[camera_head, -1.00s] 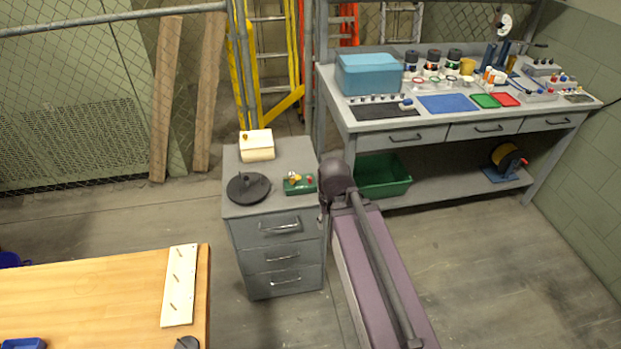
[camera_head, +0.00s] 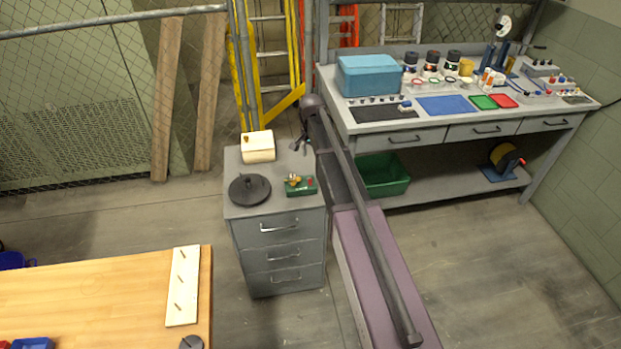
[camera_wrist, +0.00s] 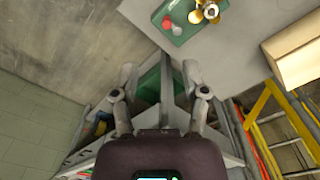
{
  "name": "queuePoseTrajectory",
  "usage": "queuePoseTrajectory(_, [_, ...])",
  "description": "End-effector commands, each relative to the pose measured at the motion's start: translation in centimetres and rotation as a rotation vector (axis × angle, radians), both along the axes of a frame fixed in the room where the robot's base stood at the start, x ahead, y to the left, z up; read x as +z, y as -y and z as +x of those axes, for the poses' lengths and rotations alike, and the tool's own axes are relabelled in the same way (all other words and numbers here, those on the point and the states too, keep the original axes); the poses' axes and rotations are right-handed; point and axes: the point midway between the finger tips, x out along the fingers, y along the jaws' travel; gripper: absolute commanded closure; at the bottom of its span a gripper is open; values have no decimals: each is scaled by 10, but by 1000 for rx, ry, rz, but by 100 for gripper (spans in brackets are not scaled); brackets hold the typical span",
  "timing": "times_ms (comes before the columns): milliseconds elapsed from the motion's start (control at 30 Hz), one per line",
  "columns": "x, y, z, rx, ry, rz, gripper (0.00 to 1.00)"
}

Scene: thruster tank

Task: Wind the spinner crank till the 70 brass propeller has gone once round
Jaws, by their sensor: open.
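A small green block (camera_head: 301,187) with brass parts and a red knob sits at the right front of the grey drawer cabinet's top. It also shows at the top of the wrist view (camera_wrist: 178,33), with a pale knob beside the red one. A dark round disc (camera_head: 250,190) with a short stub lies to its left. A cream box (camera_head: 258,147) with a brass knob stands behind them. Which of these carries the spinner crank, and any 70 marking, I cannot tell. My gripper (camera_head: 300,143) is open and empty near the cabinet's back right edge; its fingers (camera_wrist: 158,75) are spread apart.
The drawer cabinet (camera_head: 232,205) stands left of a grey workbench (camera_head: 370,122) holding a blue box (camera_head: 368,75) and jars. A green bin (camera_head: 384,175) is on the bench's lower shelf. Ladders and a mesh fence are behind. A wooden table (camera_head: 80,300) is at the lower left.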

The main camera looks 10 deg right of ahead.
Motion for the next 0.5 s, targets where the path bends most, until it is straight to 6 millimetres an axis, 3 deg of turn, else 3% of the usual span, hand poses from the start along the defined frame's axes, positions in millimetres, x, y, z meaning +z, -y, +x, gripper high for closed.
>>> queuePoseTrajectory(100, [2,0,15,-35,0,0,42])
queuePoseTrajectory(500, [1,-1,15,-43,0,0,42])
